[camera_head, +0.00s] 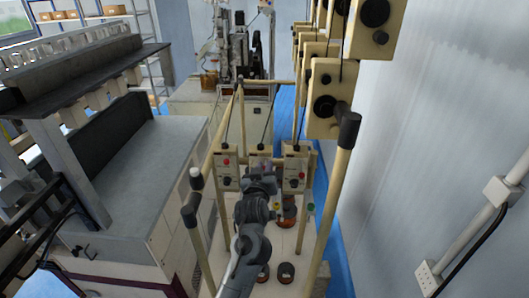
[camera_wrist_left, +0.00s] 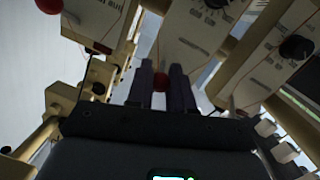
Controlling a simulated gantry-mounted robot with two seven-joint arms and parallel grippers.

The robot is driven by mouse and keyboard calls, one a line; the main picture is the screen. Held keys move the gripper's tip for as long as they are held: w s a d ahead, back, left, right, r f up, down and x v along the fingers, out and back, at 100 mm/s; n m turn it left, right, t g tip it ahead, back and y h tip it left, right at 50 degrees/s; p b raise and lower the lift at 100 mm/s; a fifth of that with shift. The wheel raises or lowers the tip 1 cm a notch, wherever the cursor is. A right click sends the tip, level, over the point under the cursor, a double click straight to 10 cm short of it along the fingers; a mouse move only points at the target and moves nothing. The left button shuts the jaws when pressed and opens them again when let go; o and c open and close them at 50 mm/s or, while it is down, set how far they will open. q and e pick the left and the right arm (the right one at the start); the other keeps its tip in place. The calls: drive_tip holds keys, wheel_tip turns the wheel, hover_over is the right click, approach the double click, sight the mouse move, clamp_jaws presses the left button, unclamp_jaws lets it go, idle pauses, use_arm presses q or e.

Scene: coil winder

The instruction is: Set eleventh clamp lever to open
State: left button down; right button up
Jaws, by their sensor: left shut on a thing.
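My left gripper (camera_head: 262,178) reaches forward to a row of cream control boxes in the head view, at the middle box (camera_head: 263,158). In the left wrist view its two dark fingers (camera_wrist_left: 162,86) are closed around a small red knob (camera_wrist_left: 160,82) on a cream panel (camera_wrist_left: 190,35). The knob seems to be the end of a lever; its shaft is mostly hidden. I cannot tell whether this is the eleventh clamp lever, or whether it stands open or shut. My right gripper is not in view.
Similar boxes stand close on the left (camera_head: 227,168) and right (camera_head: 294,170), with red and black knobs. Cream frame posts (camera_head: 334,195) flank my arm. Thin wires cross near the boxes. A large grey machine (camera_head: 120,180) stands left; a white wall (camera_head: 440,120) is right.

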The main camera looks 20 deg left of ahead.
use_arm(q)
drive_tip(key=r+g+p, duration=0.1)
drive_tip(key=g+p, duration=0.1)
drive_tip(key=shift+w+r+p, duration=0.1)
drive_tip(key=shift+r+p, duration=0.25)
drive_tip(key=shift+p, duration=0.05)
drive_tip(key=shift+w+r+g+h, duration=0.15)
drive_tip(key=shift+g+h, duration=0.35)
drive_tip(key=shift+g, duration=0.5)
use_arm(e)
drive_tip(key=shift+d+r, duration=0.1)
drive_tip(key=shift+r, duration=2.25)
use_arm(q)
drive_tip(key=shift+a, duration=0.1)
drive_tip(key=c, duration=1.1)
unclamp_jaws()
drive_tip(key=shift+o, duration=0.2)
